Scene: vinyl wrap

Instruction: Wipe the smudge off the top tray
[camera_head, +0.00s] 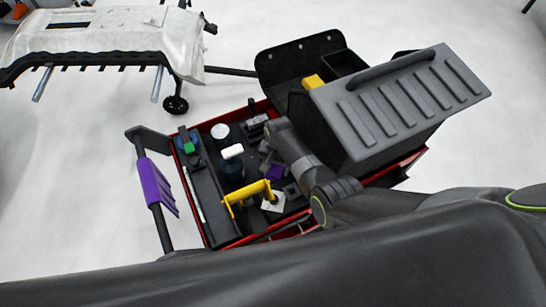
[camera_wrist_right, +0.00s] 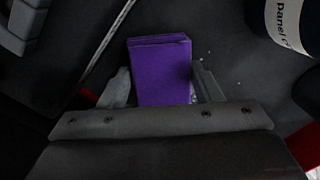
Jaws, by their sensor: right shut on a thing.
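My right gripper (camera_wrist_right: 161,88) is shut on a purple block (camera_wrist_right: 160,70) in the right wrist view. The block's face lies over the dark tray surface; whether it touches cannot be told. In the head view the right arm reaches down into the top tray (camera_head: 219,238) of a red-rimmed cart, and the purple block (camera_head: 276,172) shows small beside the gripper (camera_head: 268,165). A few pale specks (camera_wrist_right: 204,61) lie on the dark surface just right of the block. Any smudge under the block is hidden. My left gripper is not in view.
The tray holds a yellow-handled tool (camera_head: 250,193), a dark cup (camera_head: 232,168), a white roll (camera_head: 220,131) and a green-topped item (camera_head: 188,147). A grey toolbox (camera_head: 385,110) stands at right.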

